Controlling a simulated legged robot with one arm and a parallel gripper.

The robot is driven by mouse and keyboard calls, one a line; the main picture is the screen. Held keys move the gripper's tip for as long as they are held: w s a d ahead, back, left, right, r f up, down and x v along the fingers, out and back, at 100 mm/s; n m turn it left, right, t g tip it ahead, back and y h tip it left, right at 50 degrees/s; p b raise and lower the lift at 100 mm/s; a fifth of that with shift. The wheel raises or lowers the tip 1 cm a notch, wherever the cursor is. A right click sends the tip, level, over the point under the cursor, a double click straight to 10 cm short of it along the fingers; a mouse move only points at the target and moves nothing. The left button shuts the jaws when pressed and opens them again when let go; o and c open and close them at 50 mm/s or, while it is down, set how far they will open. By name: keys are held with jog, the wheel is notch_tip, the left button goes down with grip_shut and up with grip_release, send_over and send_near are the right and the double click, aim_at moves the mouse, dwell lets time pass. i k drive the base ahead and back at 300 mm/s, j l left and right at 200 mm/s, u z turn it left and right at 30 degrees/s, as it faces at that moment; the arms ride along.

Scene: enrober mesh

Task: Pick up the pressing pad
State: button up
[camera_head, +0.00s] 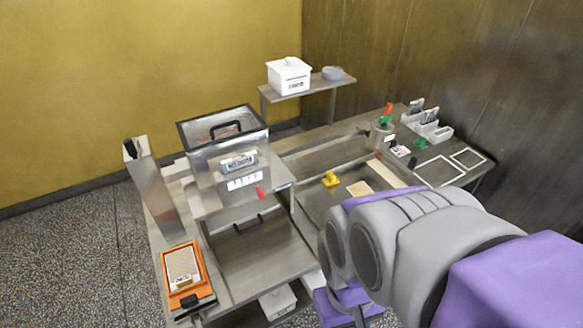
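A small yellow piece with a raised knob (331,179) sits on the grey work surface near the middle; it may be the pressing pad, but no label on it is readable. My arm, purple and grey, fills the lower right and hides part of the bench. No gripper fingers can be made out, so my gripper's state does not show. A gap of bench lies between the yellow piece and the visible arm links.
A clear-walled machine (222,160) stands left of centre. An orange-framed mesh panel (182,275) lies at the front left. A white lidded box (289,77) and a grey bowl (333,73) stand on the back shelf. White frames (438,171) lie at right.

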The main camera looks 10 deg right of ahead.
aim_at(330, 180)
jog(key=z, duration=0.55)
jog(key=u, duration=1.7)
jog(key=z, duration=1.7)
jog(key=i+j+z, duration=0.1)
jog(key=i, duration=0.25)
jog(key=i+j+z, duration=0.1)
jog(key=i+j, duration=0.15)
jog(key=i, duration=0.1)
